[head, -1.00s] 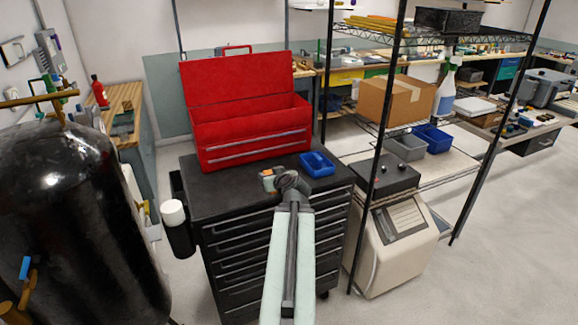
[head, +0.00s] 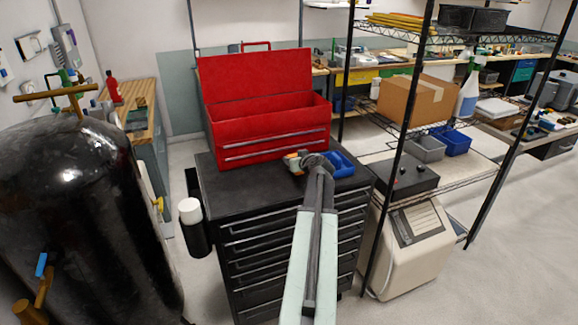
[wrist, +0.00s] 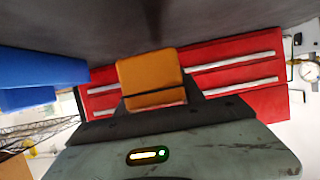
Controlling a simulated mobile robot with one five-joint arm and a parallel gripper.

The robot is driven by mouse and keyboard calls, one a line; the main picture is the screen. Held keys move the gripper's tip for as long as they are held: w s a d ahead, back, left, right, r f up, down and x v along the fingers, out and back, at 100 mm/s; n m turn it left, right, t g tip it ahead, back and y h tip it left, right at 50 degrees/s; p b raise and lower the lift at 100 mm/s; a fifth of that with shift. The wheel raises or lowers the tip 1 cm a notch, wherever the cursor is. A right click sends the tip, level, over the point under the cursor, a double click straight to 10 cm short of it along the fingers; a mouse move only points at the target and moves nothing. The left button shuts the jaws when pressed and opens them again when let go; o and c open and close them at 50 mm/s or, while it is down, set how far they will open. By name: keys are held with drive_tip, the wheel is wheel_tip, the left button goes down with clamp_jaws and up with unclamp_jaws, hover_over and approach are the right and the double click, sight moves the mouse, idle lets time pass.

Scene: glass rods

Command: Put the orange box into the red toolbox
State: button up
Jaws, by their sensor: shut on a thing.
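The red toolbox (head: 268,152) stands on the black tool cabinet with its lid open, tilted back. My gripper (head: 300,160) is in front of the toolbox's right part, above the cabinet top. It is shut on the orange box (wrist: 150,80), which shows between the dark fingers in the wrist view. In the head view the orange box (head: 293,162) is small and partly hidden by my gripper. The toolbox's drawer fronts (wrist: 235,65) show behind the box in the wrist view. I cannot tell if the box touches the cabinet top.
A blue bin (head: 342,165) sits on the black cabinet (head: 225,190), just right of my gripper. A wire shelf with a cardboard box (head: 415,100) stands to the right. A large black tank (head: 75,210) stands at left. The cabinet top's left front is clear.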

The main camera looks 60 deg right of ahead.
drive_tip(key=shift+w+d, duration=0.1)
drive_tip(key=f+b, duration=0.2)
drive_tip(key=d+f+b, duration=0.1)
drive_tip(key=f+b, duration=0.1)
drive_tip(key=shift+w+a+r, duration=0.2)
drive_tip(key=shift+w+a, duration=0.1)
drive_tip(key=shift+f, duration=0.1)
drive_tip(key=o, duration=1.5)
drive_tip(key=shift+s, duration=0.1)
drive_tip(key=shift+c, duration=0.2)
